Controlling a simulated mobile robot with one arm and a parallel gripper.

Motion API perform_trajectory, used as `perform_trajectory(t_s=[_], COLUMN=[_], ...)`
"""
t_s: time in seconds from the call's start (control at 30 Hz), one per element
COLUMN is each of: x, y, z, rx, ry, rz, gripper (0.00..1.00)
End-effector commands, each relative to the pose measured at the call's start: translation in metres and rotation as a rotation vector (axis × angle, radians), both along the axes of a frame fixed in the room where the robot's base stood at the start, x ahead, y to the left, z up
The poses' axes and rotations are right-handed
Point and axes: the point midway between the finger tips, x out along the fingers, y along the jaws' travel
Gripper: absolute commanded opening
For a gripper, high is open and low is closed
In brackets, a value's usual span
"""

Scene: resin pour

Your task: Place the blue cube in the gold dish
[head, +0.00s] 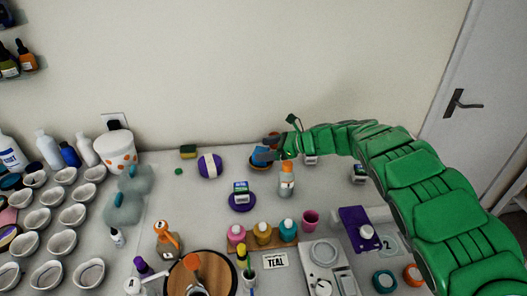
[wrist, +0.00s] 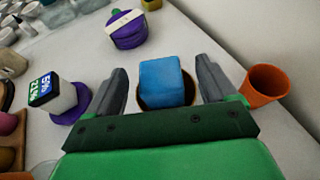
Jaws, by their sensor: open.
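The blue cube (wrist: 162,80) sits in or just above the gold dish, whose brownish rim (wrist: 146,104) shows around its lower part in the wrist view. My gripper (wrist: 160,72) is open, with one dark finger on each side of the cube and visible gaps between. In the head view, my gripper (head: 267,148) is over the dish (head: 258,167) near the back wall, and the blue cube (head: 261,156) shows beside it. The cube's underside is hidden, so I cannot tell exactly how it rests.
An orange cup (wrist: 265,85) stands close beside one finger. A purple banded object (head: 209,166), a labelled block on a purple disc (head: 241,201) and a bottle (head: 286,180) are nearby. Several white cups (head: 62,243) fill the left side.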

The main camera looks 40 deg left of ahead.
Motion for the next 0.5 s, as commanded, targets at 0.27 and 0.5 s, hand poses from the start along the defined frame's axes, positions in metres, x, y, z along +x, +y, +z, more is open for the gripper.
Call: perform_trajectory(t_s=[0.27,0.5], x=[0.012,0.027], y=[-0.031,-0.063], z=[0.014,0.028], rx=[-0.002,-0.001], ry=[-0.001,0.000], rz=[0.001,-0.002], gripper=[0.85,0.85])
